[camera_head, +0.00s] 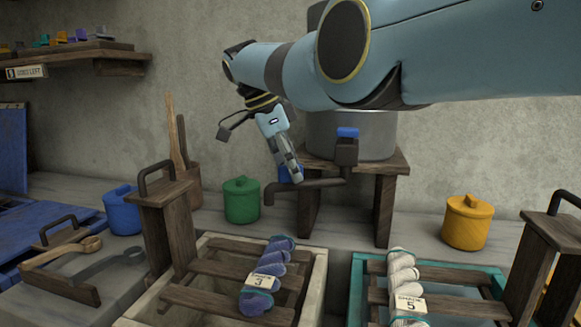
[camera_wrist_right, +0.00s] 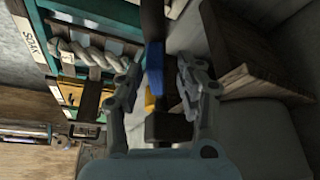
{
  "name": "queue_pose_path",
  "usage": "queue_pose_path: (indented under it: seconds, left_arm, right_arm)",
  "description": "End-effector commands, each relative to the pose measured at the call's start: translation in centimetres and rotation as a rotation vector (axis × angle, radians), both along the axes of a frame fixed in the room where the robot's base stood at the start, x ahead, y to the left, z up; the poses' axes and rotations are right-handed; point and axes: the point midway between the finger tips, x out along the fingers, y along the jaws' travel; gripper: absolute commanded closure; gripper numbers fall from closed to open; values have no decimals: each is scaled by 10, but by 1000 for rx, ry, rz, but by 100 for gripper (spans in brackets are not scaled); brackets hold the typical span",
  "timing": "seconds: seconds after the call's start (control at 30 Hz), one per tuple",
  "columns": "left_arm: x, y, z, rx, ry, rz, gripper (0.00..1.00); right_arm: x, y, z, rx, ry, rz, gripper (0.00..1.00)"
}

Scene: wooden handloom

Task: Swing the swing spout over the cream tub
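The dark swing spout (camera_head: 315,184) runs left from the tap below the grey metal pot (camera_head: 352,133), its outlet turned down at the left end. In the picture it ends behind the back edge of the cream tub (camera_head: 317,285). My right gripper (camera_head: 296,178) is at the spout's left part, by a blue piece. In the right wrist view the fingers of my right gripper (camera_wrist_right: 160,65) stand apart on both sides of a dark bar with a blue part (camera_wrist_right: 154,57); gaps show, so it looks open. My left gripper is not in view.
A purple hank tagged 3 (camera_head: 266,280) lies on slats over the cream tub. A teal tub (camera_head: 357,285) with a white hank tagged 5 (camera_head: 403,285) is to its right. Green (camera_head: 242,202), blue (camera_head: 123,212) and yellow (camera_head: 467,224) jars stand behind. A wooden stand (camera_head: 384,205) carries the pot.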

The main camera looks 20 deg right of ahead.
Motion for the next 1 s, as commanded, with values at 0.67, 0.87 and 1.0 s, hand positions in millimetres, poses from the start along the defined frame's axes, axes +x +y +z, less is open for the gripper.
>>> queue_pose_path:
  seconds: [0.67, 0.87, 1.0]
  left_arm:
    - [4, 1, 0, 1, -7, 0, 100]
    - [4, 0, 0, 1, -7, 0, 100]
    - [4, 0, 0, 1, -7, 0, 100]
  right_arm:
    - [1, 0, 75, 0, -2, 0, 62]
    - [0, 0, 97, 0, 0, 1, 62]
    - [0, 0, 100, 0, 2, 0, 62]
